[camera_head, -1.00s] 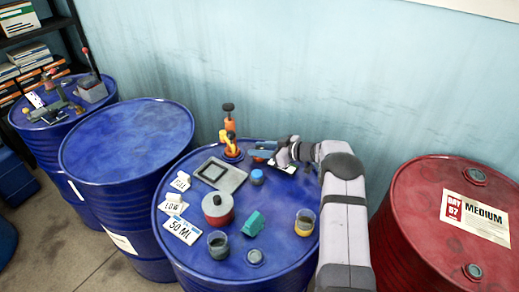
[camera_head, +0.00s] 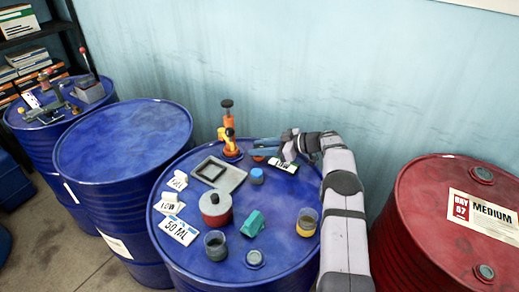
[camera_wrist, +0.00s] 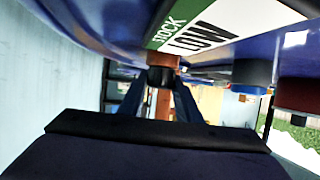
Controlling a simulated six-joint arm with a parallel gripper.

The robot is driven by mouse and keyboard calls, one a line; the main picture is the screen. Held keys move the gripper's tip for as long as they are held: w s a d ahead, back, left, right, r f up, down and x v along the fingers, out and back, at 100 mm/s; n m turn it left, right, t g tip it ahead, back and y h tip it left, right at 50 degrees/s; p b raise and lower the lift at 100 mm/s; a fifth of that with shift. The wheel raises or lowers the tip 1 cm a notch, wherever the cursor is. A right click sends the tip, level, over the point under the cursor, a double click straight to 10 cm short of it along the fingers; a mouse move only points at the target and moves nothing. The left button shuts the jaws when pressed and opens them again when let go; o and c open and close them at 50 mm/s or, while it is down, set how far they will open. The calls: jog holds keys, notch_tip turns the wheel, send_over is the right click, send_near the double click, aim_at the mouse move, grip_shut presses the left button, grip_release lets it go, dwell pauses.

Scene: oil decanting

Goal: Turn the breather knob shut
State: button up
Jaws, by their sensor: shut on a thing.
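My gripper (camera_head: 258,147) comes in low from the right over the top of the front blue drum (camera_head: 190,238), with its blue fingers pointing left. A small red-orange fitting (camera_head: 259,158), which I take for the breather, shows just under the fingers and is partly hidden by them. In the wrist view, which looks upside down, the two fingers close on a dark knob (camera_wrist: 161,78). An orange column shows in line with the knob. The knob's turn angle cannot be made out.
A LOW STOCK card (camera_head: 284,166) lies beneath my wrist. A grey tray (camera_head: 234,178), a red pot (camera_head: 215,209) and glass cups share the drum. The wall is close behind.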

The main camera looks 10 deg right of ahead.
jog(key=shift+r, duration=0.1)
jog(key=o, duration=1.1)
jog(key=shift+c, duration=0.2)
jog(key=shift+d, duration=0.15)
jog(key=shift+b+v, duration=0.95)
jog(key=shift+v, duration=2.6)
jog(key=shift+s, duration=0.1)
